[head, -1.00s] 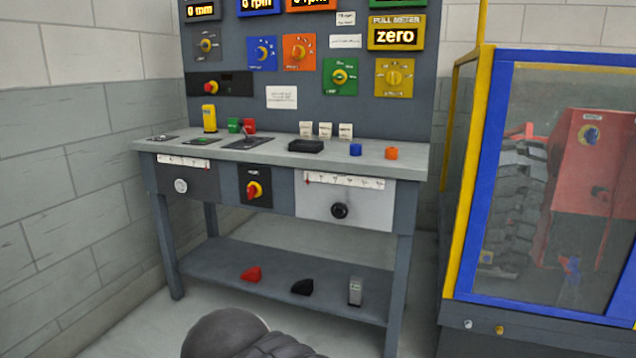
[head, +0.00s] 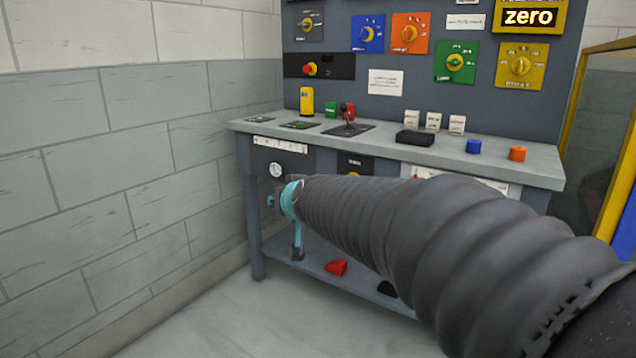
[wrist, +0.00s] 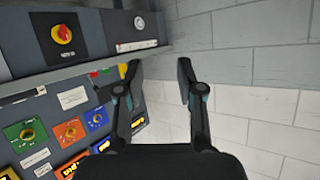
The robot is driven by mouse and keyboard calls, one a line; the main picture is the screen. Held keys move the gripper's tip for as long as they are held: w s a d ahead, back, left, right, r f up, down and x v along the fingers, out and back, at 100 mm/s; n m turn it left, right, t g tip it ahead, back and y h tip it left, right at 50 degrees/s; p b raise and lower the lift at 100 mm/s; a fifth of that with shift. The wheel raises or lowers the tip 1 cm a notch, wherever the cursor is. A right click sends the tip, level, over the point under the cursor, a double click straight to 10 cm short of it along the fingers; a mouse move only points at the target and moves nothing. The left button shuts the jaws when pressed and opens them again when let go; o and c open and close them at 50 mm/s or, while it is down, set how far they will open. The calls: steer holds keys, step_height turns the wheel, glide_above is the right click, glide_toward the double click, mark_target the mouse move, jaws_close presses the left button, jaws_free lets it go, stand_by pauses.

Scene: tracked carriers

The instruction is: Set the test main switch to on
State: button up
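A red rotary switch on a yellow plate (wrist: 62,34), set in a dark panel on the bench front, shows at the upper left of the wrist view. It looks like the main switch, but its label is too blurred to read. In the head view my arm hides most of it; only a bit of its dark panel (head: 353,161) shows. My gripper (wrist: 160,69) is open and empty, its two fingers apart, to the right of the switch and not touching it. In the head view my gripper is mostly hidden, near the bench's left front.
The bench top (head: 390,150) carries a lever (head: 348,122), a yellow block (head: 307,101), and blue (head: 473,146) and orange (head: 517,153) knobs. A red-yellow knob (head: 310,69) sits on the backboard. A red piece (head: 336,267) lies on the lower shelf. The left floor is clear.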

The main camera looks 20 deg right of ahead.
steer(key=w+d+f+m+t+h, duration=0.15)
steer(key=w+d+h, duration=0.25)
steer(key=w, duration=0.5)
steer(key=w+d+m+t+h, duration=0.1)
steer(key=w+d+m+h, duration=0.2)
steer(key=w+d, duration=0.35)
steer(key=w+d+f+m+g+h, duration=0.5)
steer(key=w+d+f+h, duration=0.15)
steer(key=f+h, duration=0.2)
steer(key=shift+y, duration=0.25)
steer(key=x, duration=1.3)
steer(key=shift+w+d+f, duration=0.1)
steer(key=shift+d+f, duration=0.25)
steer(key=shift+d, duration=0.05)
steer(key=shift+c, duration=0.2)
jaws_close()
